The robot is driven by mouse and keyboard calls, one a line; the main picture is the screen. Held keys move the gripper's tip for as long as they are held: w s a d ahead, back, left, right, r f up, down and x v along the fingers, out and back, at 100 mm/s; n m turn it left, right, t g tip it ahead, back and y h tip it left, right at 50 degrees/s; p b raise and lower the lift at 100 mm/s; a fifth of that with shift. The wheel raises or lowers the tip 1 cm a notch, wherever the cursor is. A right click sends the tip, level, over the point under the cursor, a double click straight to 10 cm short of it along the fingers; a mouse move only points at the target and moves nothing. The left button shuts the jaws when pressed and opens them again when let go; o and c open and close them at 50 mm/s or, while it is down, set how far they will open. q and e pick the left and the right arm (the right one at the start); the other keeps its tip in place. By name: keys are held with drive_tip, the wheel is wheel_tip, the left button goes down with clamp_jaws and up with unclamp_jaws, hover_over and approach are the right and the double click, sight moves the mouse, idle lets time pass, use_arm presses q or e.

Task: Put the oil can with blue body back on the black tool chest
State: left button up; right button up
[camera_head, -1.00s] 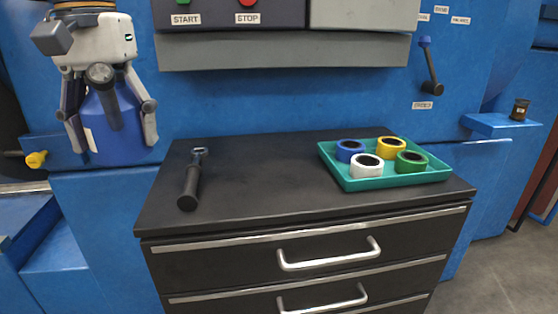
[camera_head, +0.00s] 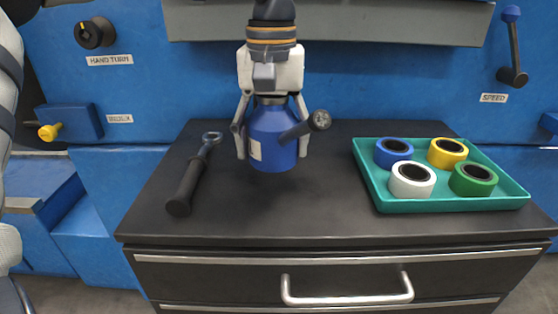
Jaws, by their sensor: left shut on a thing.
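The oil can with blue body (camera_head: 273,148) is in the middle of the head view, upright, with a pale label and a dark spout pointing right. My left gripper (camera_head: 272,140) is shut on it from above, one finger on each side. The can is over the top of the black tool chest (camera_head: 300,215), behind its middle; I cannot tell whether its base touches the surface. My right gripper is not in view.
A black-handled wrench (camera_head: 192,176) lies on the chest left of the can. A teal tray (camera_head: 450,204) with several coloured tape rolls sits on the right. The chest top between can and tray is clear. A blue machine wall (camera_head: 350,90) stands behind.

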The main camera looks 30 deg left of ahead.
sight(279, 163)
use_arm(q)
drive_tip(key=f, duration=0.4)
drive_tip(key=shift+w+d, duration=0.25)
drive_tip(key=shift+d, duration=0.1)
drive_tip(key=shift+f, duration=0.15)
drive_tip(key=o, duration=1.8)
wheel_tip(279, 163, up, 12)
drive_tip(key=shift+r, duration=0.15)
